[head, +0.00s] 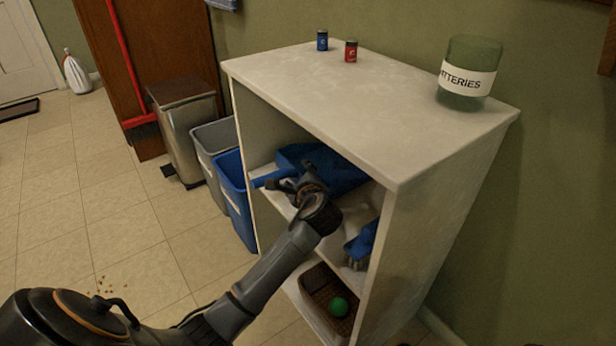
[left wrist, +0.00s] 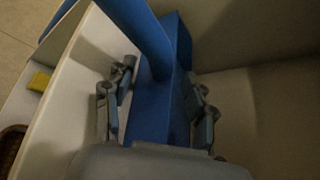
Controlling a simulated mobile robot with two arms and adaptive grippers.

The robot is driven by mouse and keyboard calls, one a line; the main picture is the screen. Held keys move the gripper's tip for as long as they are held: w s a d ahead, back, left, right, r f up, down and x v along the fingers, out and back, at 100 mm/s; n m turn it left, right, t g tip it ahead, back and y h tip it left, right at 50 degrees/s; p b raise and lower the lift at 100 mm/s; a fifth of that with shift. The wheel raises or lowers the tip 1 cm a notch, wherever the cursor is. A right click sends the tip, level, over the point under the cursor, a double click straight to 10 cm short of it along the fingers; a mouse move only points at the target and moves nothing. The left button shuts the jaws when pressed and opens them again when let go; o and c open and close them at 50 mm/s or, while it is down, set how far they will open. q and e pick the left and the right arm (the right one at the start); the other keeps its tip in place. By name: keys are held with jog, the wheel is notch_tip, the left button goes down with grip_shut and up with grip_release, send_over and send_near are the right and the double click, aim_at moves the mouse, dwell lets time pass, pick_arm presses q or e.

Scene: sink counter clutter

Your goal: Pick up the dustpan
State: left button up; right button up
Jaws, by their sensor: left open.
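The blue dustpan (head: 338,164) lies on the upper shelf of the white cabinet, and its handle (head: 268,178) sticks out toward the left. My left gripper (head: 290,187) is at the shelf opening, right by the handle end of the dustpan, and hides part of it. In the left wrist view the open fingers of my left gripper (left wrist: 158,110) stand on both sides of the blue dustpan (left wrist: 165,95). I cannot tell whether either finger touches it. My right gripper is not in view.
The white cabinet (head: 350,95) carries two small batteries and a green jar (head: 470,75) on top. A blue item (head: 362,243) lies on the middle shelf. A brown basket (head: 318,283) with a green ball is below. Bins (head: 236,195) stand close left; floor further left is mostly clear.

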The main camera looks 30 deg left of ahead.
pick_arm(q)
jog(key=shift+c, duration=0.5)
jog(key=c, duration=1.1)
grip_shut()
jog(key=shift+r, duration=0.2)
